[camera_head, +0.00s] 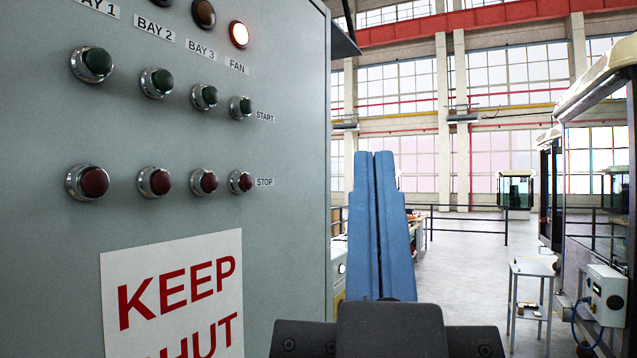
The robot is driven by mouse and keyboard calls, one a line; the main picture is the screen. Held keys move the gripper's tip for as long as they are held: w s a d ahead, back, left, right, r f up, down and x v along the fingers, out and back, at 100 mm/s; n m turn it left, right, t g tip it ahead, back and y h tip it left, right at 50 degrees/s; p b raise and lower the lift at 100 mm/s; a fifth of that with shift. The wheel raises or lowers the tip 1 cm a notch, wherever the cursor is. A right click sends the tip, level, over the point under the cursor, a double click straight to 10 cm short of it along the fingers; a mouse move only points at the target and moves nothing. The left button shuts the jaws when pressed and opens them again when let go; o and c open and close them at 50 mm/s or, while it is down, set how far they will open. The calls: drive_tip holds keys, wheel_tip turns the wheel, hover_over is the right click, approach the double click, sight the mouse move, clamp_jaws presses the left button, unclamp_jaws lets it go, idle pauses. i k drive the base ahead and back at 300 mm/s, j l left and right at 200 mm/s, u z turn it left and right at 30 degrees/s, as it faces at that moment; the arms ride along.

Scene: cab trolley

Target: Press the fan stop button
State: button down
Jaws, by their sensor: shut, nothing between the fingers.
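A grey panel (284,265) fills the left side of the view, with a row of green START buttons above a row of red STOP buttons. The FAN column is the rightmost, and its red stop button (241,181) sits in a chrome collar beside the STOP label. The green fan start button (241,107) is above it. My gripper (374,158), with blue fingers, is shut and empty. It appears to the right of the panel's edge, apart from the fan stop button. Nothing hides the button.
The BAY 3 stop button (203,181) is close to the left of the fan stop button. A white sign (172,292) with red letters is on the panel below.

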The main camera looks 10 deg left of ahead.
sight(246, 180)
drive_tip(key=i+l+u, duration=0.1)
drive_tip(key=u, duration=0.25)
drive_tip(key=i+l+u, duration=0.15)
drive_tip(key=u, duration=0.2)
drive_tip(key=i+l+u, duration=0.15)
drive_tip(key=u, duration=0.2)
